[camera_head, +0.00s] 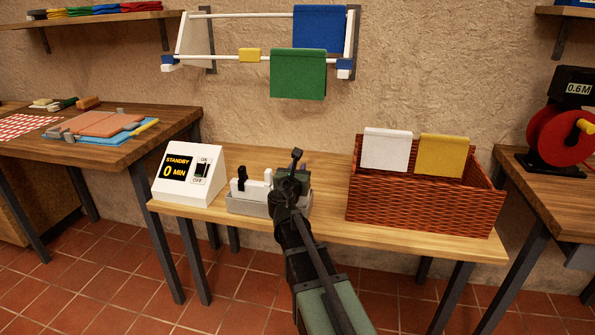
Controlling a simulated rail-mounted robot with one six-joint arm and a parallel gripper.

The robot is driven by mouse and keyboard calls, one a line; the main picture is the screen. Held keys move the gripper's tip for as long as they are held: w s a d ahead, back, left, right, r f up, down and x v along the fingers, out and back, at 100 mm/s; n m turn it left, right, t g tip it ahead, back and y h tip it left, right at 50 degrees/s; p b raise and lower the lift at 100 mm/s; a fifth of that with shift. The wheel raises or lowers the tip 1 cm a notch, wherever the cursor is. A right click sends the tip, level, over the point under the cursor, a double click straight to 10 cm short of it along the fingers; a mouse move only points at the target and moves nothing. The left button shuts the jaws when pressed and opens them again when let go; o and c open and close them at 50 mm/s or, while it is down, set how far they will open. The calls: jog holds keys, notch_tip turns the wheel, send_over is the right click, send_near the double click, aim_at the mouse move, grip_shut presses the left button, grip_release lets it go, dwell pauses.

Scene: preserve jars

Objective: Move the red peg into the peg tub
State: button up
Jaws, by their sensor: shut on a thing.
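My gripper (290,183) is at the tub's right end, over the middle table. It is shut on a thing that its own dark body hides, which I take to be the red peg. No red peg shows anywhere in this view. The peg tub, a low grey tub (248,209), stands on the table just right of the white timer box. White and black pieces (252,186) stick up from it. My gripper and arm cover its right part, so I cannot tell whether the gripper touches it.
A white timer box (188,175) stands left of the tub. A red-brown wicker basket (420,207) with white and yellow cloths stands to the right. Above hangs a wall rack with a green cloth (298,75), a blue cloth (320,28) and a yellow block (249,55). Some tabletop (325,185) is bare.

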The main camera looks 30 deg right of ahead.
jog(key=shift+f, duration=0.3)
jog(key=o, duration=0.9)
jog(key=v, duration=1.1)
jog(key=shift+w, duration=0.1)
